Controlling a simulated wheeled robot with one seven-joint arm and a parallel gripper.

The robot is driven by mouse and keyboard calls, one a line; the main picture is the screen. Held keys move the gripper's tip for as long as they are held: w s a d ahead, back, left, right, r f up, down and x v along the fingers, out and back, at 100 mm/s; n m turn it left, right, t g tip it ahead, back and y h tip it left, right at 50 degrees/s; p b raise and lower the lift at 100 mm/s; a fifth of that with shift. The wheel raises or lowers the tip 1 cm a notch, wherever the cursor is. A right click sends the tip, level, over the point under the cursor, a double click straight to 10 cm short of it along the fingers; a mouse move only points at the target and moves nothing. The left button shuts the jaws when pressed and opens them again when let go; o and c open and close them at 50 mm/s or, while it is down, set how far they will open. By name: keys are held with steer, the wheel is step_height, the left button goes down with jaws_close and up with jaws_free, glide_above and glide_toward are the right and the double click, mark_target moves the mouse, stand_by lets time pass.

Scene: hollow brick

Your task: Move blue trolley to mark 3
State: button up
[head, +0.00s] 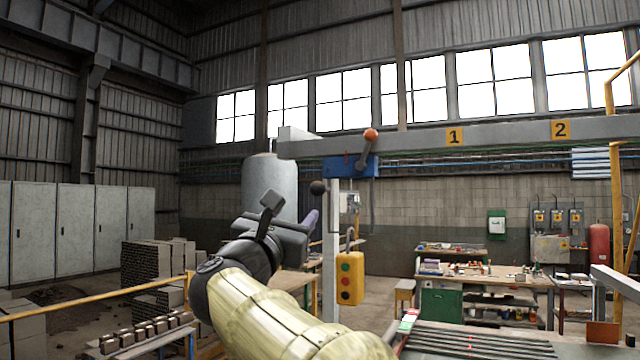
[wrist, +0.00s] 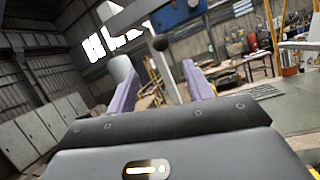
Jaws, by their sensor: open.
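The blue trolley (head: 350,167) hangs under the grey overhead beam (head: 500,134), left of the yellow plates for mark 1 (head: 454,137) and mark 2 (head: 561,130). Mark 3 does not show. A lever with an orange ball (head: 370,135) tilts up from the trolley. A dark ball knob (head: 318,187) sits below the trolley's left side. My gripper (head: 311,219) is open and empty, below and left of the trolley. In the wrist view, the knob (wrist: 160,44) shows beyond and above the gap between the purple fingers (wrist: 160,82), with the trolley (wrist: 172,14) above it.
A yellow pendant box (head: 350,279) with coloured buttons hangs below the trolley, beside a pale upright post (head: 330,250). A yellow rail (head: 90,300) and brick stacks (head: 150,265) are at left. Cluttered workbenches (head: 490,278) stand at right, with a slatted surface (head: 470,343) in front.

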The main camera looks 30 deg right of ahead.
mark_target(317, 190)
steer(key=p+x, duration=0.9)
steer(key=x, duration=0.7)
steer(key=shift+r, duration=0.1)
steer(key=shift+c, duration=0.2)
jaws_close()
